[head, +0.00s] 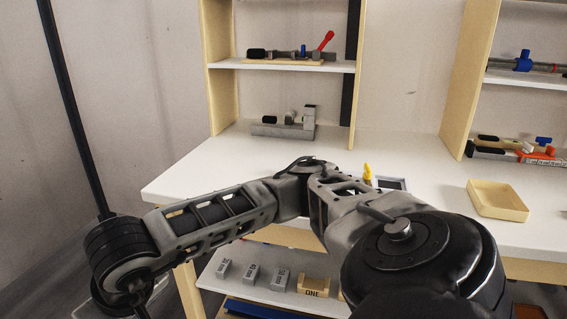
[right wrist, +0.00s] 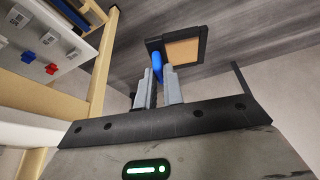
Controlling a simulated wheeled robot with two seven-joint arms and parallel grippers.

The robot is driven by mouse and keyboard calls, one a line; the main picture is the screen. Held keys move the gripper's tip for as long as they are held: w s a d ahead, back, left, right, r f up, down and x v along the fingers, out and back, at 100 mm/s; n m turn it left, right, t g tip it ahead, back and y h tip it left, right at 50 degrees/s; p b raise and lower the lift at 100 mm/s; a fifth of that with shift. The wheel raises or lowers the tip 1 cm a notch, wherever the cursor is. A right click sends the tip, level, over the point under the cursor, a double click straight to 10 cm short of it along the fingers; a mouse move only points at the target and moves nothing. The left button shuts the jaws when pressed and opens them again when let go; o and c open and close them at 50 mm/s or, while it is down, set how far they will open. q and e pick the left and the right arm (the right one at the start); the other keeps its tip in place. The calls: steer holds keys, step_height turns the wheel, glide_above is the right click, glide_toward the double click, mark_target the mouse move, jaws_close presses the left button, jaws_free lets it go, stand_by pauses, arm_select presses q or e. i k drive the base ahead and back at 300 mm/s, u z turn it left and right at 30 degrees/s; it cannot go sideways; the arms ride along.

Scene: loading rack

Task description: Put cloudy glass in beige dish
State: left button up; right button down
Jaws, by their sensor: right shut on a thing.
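My right gripper (right wrist: 158,88) is shut on the blue handle (right wrist: 157,62) of a square black-framed piece with a tan pane (right wrist: 183,51), in the right wrist view. In the head view a dark-framed piece with a greyish pane (head: 391,184) lies on the white table, beside a small upright yellow part (head: 367,174). I cannot tell from its look which framed piece is the cloudy glass. The beige dish (head: 498,212) is a shallow square tray at the right of the table and looks empty. Neither gripper shows in the head view.
The white table (head: 400,155) has clear room behind the dish. A grey fixture (head: 284,130) stands at its back left, with shelves above. Grey blocks and a beige block marked ONE (head: 313,287) sit on the lower shelf. My arm covers the table's front left.

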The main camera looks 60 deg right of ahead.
mark_target(494, 202)
steer(key=u, duration=0.35)
steer(key=k, duration=1.6)
steer(key=z, duration=0.6)
